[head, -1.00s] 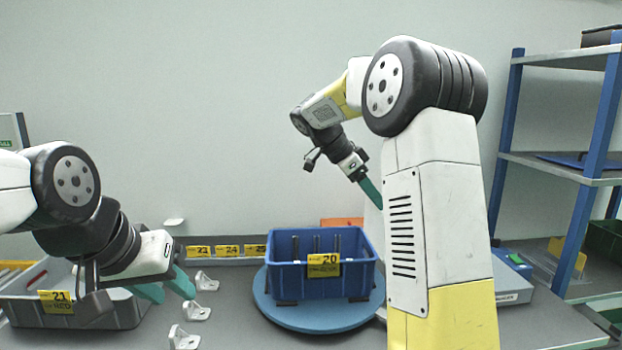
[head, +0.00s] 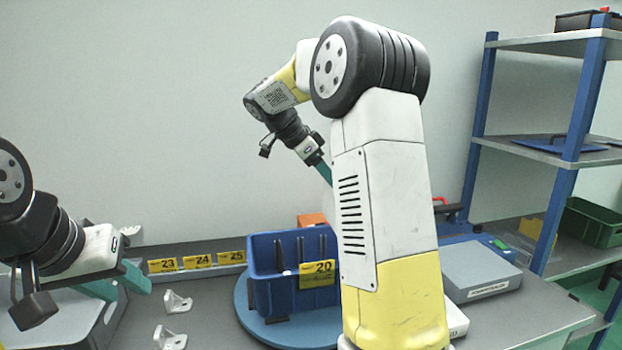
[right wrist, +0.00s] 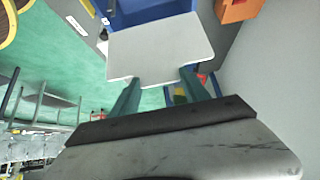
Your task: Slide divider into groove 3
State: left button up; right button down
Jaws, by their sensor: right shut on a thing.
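The divider (right wrist: 160,45) is a flat pale grey plate in the right wrist view. My right gripper (right wrist: 160,84) is shut on its edge, with one teal finger at each side. In the head view a teal finger of my right gripper (head: 324,173) shows above the blue crate, and my own arm hides the divider. The blue crate (head: 272,291), with yellow label 20, stands on a round blue turntable (head: 246,318). Dark upright strips show inside it; groove 3 cannot be picked out. My left gripper (head: 130,291) is open and empty at the lower left.
White brackets (head: 176,302) stand on the table left of the turntable. Yellow labels 23, 24 and 25 (head: 197,262) line the back edge. A grey box (head: 482,272) lies to the right. A blue-posted shelf (head: 520,147) stands beyond it. My right arm covers the crate's right side.

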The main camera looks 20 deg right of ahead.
aim_at(332, 202)
jog(key=shift+f, duration=2.9)
notch_tip(332, 202, down, 11)
dwell(3.6)
jog(key=shift+c, duration=2.3)
grip_release()
jog(key=v, duration=0.7)
jog(key=shift+a+r, duration=0.3)
